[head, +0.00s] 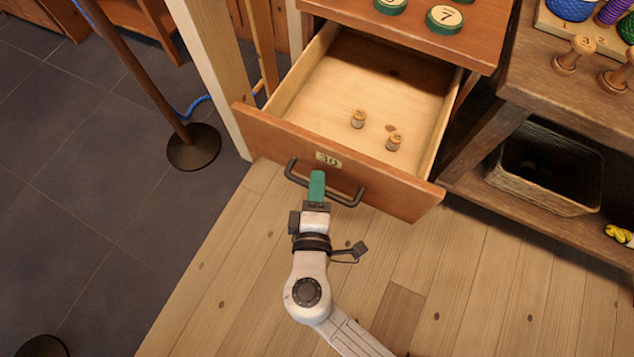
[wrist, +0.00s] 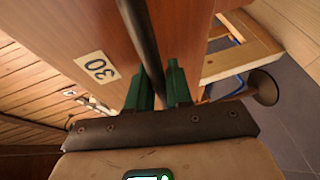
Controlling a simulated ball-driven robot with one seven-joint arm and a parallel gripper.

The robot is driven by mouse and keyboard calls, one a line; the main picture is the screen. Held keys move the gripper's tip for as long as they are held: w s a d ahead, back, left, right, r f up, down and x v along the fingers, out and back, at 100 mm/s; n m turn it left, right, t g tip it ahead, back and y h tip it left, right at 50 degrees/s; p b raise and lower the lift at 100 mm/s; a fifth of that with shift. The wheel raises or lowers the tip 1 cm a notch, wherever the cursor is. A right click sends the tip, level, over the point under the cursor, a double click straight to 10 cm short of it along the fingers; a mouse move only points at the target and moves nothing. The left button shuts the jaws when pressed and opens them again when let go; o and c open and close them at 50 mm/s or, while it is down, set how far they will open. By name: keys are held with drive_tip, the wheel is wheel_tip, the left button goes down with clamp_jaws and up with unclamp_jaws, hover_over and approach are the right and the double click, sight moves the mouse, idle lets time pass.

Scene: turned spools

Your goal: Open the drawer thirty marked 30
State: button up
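The drawer marked 30 (head: 270,135) stands pulled well out of its cabinet, its inside showing in the head view. Its number plate (head: 328,160) also shows in the wrist view (wrist: 97,67). The dark bar handle (head: 347,200) runs across the drawer front. My gripper (head: 317,180) is at the handle's middle. In the wrist view, its green fingers (wrist: 158,85) lie close on both sides of the handle bar (wrist: 143,45), shut on it.
Green discs (head: 444,18), one marked 7, lie on the cabinet top. A shelf (head: 570,100) with spools and a basket (head: 545,170) stands at right. A post on a round base (head: 193,147) stands at left. The wooden floor (head: 240,270) before the drawer is clear.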

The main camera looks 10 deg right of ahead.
drive_tip(key=shift+o, duration=0.3)
drive_tip(key=shift+s, duration=0.1)
drive_tip(key=v, duration=1)
drive_tip(key=shift+s+p, duration=0.25)
drive_tip(key=shift+p, duration=0.1)
drive_tip(key=shift+a, duration=0.15)
